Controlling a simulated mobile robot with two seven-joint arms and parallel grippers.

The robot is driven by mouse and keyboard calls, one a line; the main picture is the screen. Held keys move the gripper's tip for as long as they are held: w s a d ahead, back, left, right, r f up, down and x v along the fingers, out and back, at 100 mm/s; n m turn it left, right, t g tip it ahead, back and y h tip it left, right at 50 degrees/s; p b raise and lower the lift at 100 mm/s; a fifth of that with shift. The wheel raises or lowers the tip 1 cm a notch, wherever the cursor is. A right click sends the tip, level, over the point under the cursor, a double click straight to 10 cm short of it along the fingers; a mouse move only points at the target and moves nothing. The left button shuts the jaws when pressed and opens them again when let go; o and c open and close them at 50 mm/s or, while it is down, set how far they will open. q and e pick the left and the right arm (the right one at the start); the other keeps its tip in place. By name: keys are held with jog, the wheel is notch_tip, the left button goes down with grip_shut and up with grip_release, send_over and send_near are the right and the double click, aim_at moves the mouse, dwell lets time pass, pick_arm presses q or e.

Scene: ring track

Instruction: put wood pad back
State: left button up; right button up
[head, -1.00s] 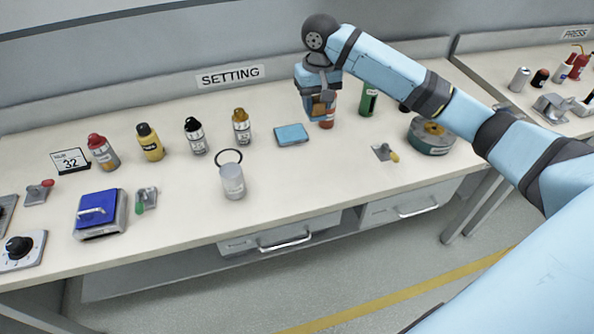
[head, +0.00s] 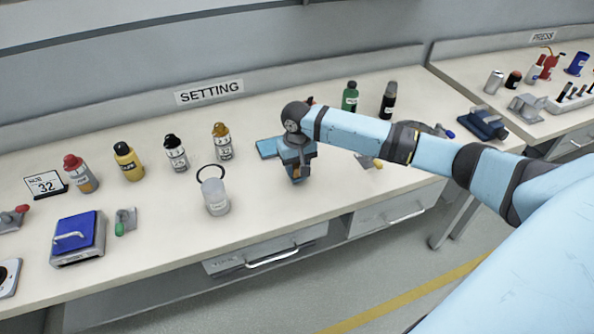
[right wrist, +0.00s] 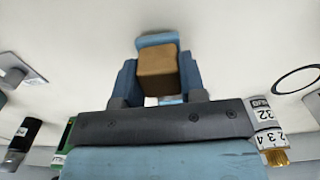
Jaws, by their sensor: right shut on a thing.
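The wood pad (right wrist: 157,70) is a small brown block between the blue fingers of my right gripper (right wrist: 156,84) in the right wrist view. In the head view my right gripper (head: 297,177) is shut on it over the front middle of the table (head: 330,205). A bit of the pad's brown side (head: 300,172) shows there; the gripper covers the rest. I cannot tell whether the pad touches the tabletop. My left gripper is not in view.
A blue flat pad (head: 268,148) lies just behind the gripper, partly covered. Several bottles line the back. A small clamp (head: 366,161) is to the right, partly behind my arm. Bare tabletop lies in front.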

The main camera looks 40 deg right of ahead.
jog(key=shift+f, duration=0.9)
jog(key=o, duration=0.8)
jog(key=shift+f, duration=0.1)
notch_tip(320, 180, up, 12)
jog(key=shift+f+p, duration=0.2)
jog(key=shift+p, duration=0.35)
jog(key=shift+r, duration=0.4)
